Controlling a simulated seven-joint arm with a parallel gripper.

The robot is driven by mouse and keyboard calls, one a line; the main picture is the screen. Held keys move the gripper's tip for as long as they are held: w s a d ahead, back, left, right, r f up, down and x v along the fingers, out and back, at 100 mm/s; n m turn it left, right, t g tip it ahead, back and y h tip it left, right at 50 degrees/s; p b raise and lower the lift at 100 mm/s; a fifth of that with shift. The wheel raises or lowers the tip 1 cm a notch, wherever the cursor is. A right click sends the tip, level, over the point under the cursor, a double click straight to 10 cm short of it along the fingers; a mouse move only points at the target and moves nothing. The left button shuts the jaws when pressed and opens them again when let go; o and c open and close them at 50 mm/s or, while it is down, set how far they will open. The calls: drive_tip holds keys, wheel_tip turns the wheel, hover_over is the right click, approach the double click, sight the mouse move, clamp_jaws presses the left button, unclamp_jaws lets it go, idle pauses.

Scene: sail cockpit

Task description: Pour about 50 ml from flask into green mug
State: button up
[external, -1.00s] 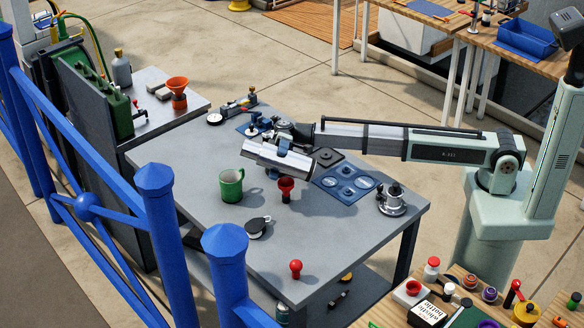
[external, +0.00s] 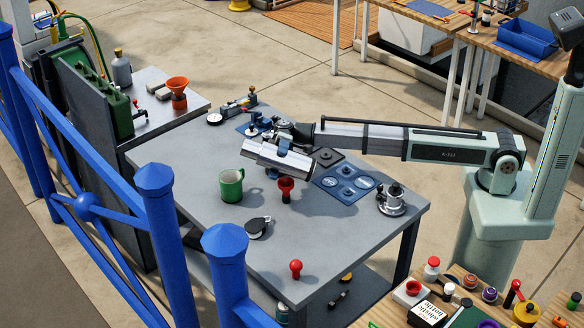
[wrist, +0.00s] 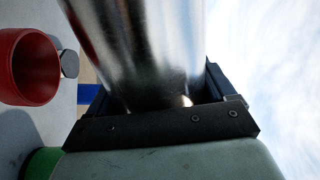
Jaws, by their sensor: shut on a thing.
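The flask (external: 276,160) is a shiny metal cylinder. My gripper (external: 285,145) is shut on it and holds it above the grey table, tilted far over so it lies close to horizontal, its left end toward the green mug. In the wrist view the flask (wrist: 140,45) sits between the dark jaws (wrist: 165,110). The green mug (external: 231,186) stands upright on the table, below and left of the flask's left end. A bit of green at the lower left of the wrist view (wrist: 42,163) may be the mug. I see no liquid stream, and the mug's inside is unclear.
A red cup-like piece (external: 286,189) stands just below the flask and shows large in the wrist view (wrist: 28,68). A black round item (external: 258,228) and a red knob (external: 295,268) are nearer the front. A blue mat (external: 346,184) lies right. Blue railing (external: 160,220) borders the left.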

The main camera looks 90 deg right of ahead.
sight(264, 150)
drive_tip(key=shift+w+r+n+g, duration=0.15)
drive_tip(key=shift+w+r+n, duration=0.1)
drive_tip(key=shift+r+n, duration=0.3)
drive_tip(key=shift+w+r+n+g, duration=0.15)
drive_tip(key=shift+w+r+n, duration=0.15)
drive_tip(key=shift+n, duration=0.35)
drive_tip(key=w+r+n, duration=0.1)
drive_tip(key=n, duration=0.1)
drive_tip(key=w+r+n, duration=0.1)
drive_tip(key=n, duration=0.2)
drive_tip(key=shift+w+d+r+g+h, duration=0.1)
drive_tip(key=shift+w+r+g+h, duration=0.05)
drive_tip(key=shift+g+h, duration=0.15)
drive_tip(key=shift+r+n, duration=0.25)
drive_tip(key=shift+n, duration=0.95)
drive_tip(key=shift+f+n, duration=0.55)
drive_tip(key=shift+n, duration=0.15)
drive_tip(key=shift+w+n+g+h, duration=0.25)
drive_tip(key=shift+n+g+h, duration=0.05)
drive_tip(key=shift+n, duration=0.7)
drive_tip(key=shift+w+r+n, duration=0.2)
drive_tip(key=shift+r+n, duration=0.25)
drive_tip(key=shift+n, duration=0.65)
